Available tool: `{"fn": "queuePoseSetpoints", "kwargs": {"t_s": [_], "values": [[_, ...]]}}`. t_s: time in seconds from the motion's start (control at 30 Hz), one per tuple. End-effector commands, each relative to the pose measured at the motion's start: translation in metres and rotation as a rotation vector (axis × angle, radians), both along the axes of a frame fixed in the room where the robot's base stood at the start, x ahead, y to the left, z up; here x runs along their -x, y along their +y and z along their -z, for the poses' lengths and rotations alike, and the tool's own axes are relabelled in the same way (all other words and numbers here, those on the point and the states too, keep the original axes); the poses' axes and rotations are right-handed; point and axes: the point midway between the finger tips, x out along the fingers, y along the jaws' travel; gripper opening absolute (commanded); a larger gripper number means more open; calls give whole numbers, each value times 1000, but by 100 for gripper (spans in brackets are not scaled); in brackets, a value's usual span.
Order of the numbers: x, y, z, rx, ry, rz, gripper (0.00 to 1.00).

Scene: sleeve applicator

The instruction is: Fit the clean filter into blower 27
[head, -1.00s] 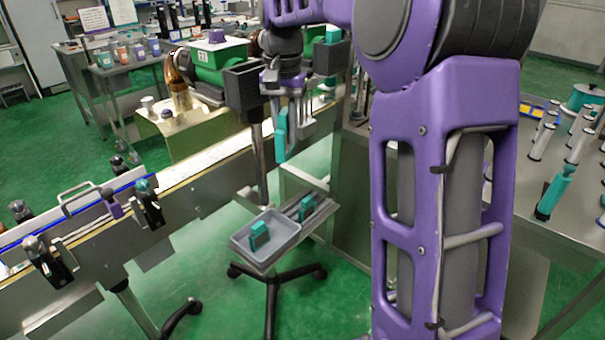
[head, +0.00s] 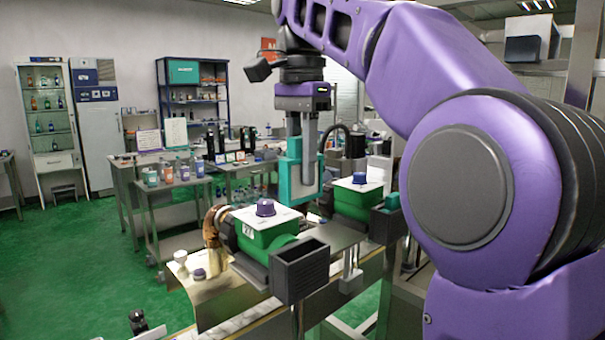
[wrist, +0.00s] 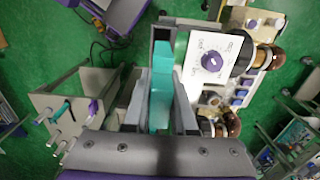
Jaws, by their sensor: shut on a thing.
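My gripper (head: 300,150) is shut on a teal-framed filter (head: 290,178), held upright. In the wrist view the filter (wrist: 161,85) lies between the fingers. Blower 27 (head: 282,222) is a green box with a white top and purple knob, numbered on its front. Its dark grey slotted housing (head: 300,270) is at the near right end and looks empty. In the head view the filter is above and behind this housing, apart from it. In the wrist view a dark housing (wrist: 163,24) shows beyond the filter, beside a white top with a purple knob (wrist: 212,61).
A second green blower (head: 357,200) stands just behind to the right, with a teal piece (head: 392,202) in its dark housing. A brown pipe end (head: 214,226) and small white and purple knobs stand left of blower 27.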

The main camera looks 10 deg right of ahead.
Motion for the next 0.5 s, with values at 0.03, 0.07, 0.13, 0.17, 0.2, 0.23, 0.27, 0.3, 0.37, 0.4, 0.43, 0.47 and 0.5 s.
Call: {"fn": "queuePoseSetpoints", "kwargs": {"t_s": [0.03,0.07,0.13,0.17,0.2,0.23,0.27,0.3,0.37,0.4,0.43,0.47,0.5], "values": [[1,0,-1,0,-1,1,0],[1,0,-1,0,-1,1,0],[1,0,0,0,-1,2,0],[1,0,1,0,-1,2,0],[1,0,2,1,-2,2,0],[1,0,4,1,-2,3,0],[1,0,6,1,-1,3,0],[1,0,9,1,-1,3,0],[1,0,14,1,0,3,0],[1,0,17,1,0,3,0],[1,0,19,1,0,2,0],[1,0,22,1,-1,2,0],[1,0,25,1,1,2,0]]}}
